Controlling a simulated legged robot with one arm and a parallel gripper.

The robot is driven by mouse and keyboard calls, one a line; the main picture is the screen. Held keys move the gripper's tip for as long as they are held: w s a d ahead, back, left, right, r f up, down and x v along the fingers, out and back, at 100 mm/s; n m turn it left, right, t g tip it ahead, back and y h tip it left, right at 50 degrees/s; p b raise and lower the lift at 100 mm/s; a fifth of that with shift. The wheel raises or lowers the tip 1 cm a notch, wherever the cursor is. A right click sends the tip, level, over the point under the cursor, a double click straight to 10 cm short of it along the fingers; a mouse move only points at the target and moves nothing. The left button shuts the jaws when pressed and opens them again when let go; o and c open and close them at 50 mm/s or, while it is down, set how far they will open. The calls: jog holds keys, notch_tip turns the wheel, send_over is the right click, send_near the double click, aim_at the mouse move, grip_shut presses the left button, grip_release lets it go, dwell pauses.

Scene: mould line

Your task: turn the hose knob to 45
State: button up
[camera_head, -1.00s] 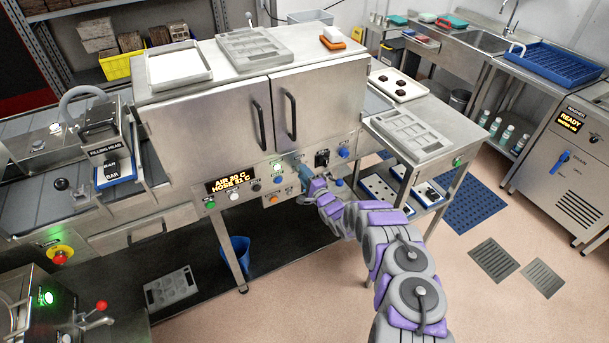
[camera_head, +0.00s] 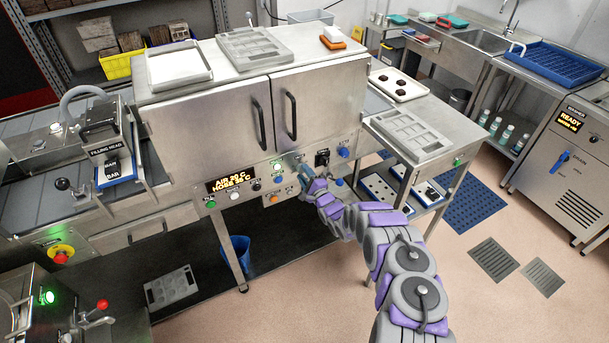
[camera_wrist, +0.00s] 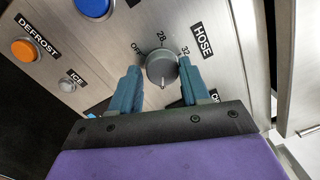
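The hose knob (camera_wrist: 161,67) is a round grey dial on the steel panel in the wrist view, beside the HOSE label (camera_wrist: 203,41). Marks OFF, 28 and 32 show around its upper side, turned in the picture. A pale pointer line runs to its lower edge; a 45 mark cannot be made out. My gripper (camera_wrist: 159,65) is open, with one blue-green finger on each side of the knob and a small gap showing at each. In the head view my gripper (camera_head: 303,178) is at the panel below the cabinet doors and hides the knob.
A lit display (camera_head: 231,184) with AIR and HOSE readings is left of my gripper. The steel cabinet (camera_head: 205,125) stands above the panel.

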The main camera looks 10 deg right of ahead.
jog(key=shift+o, duration=1.4)
jog(key=shift+f, duration=0.2)
jog(key=shift+o, duration=0.7)
jog(key=shift+r, duration=0.2)
jog(key=shift+s+d, duration=0.1)
jog(key=p+v, duration=0.1)
jog(key=v, duration=1.6)
jog(key=shift+f, duration=0.15)
jog(key=shift+d, duration=0.15)
